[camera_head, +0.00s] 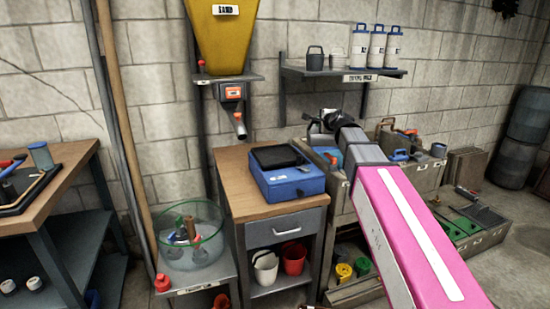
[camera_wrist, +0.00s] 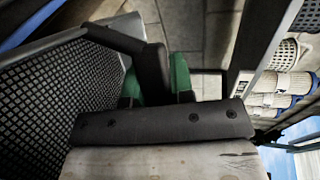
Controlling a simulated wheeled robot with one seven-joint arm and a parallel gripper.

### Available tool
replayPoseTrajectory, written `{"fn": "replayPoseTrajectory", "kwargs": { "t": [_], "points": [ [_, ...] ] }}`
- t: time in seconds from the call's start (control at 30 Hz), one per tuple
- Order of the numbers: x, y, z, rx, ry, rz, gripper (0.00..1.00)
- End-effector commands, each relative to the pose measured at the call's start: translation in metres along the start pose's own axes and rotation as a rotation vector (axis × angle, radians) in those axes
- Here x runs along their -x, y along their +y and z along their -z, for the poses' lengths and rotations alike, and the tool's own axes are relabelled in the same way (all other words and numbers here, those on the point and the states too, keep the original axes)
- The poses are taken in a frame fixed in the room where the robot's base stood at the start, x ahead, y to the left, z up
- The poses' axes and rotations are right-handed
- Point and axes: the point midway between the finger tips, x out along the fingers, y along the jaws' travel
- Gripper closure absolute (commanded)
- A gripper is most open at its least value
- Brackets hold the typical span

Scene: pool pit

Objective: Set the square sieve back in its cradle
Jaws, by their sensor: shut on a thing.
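My gripper (camera_head: 322,124) is beyond my pink arm, in front of the wall and up and right of a blue box. In the wrist view my gripper (camera_wrist: 156,86) has its green pads on either side of a dark bar joined to the frame of the square sieve (camera_wrist: 55,75). I cannot pick out the cradle for certain.
The blue box stands on a wood-topped cabinet (camera_head: 235,190). A wall shelf (camera_head: 340,70) with white canisters is above my gripper. A glass bowl (camera_head: 188,240) stands on a low stand at left. Grey crates (camera_head: 470,215) are at right.

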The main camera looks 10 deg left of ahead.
Motion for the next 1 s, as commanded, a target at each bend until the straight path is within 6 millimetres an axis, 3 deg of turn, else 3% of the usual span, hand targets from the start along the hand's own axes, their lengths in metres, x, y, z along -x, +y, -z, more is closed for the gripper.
{"fn": "replayPoseTrajectory", "kwargs": {
  "t": [0.03,0.2,0.4,0.6,1.0],
  "points": [
    [-0.012,-0.006,-0.03,0.013,-0.056,0.007,1.0],
    [-0.031,-0.018,-0.116,0.05,-0.219,0.028,1.0],
    [-0.04,-0.027,-0.183,0.076,-0.343,0.044,1.0],
    [-0.042,-0.023,-0.205,0.082,-0.383,0.049,1.0],
    [-0.056,0.028,-0.203,0.082,-0.384,0.049,1.0]
  ]
}}
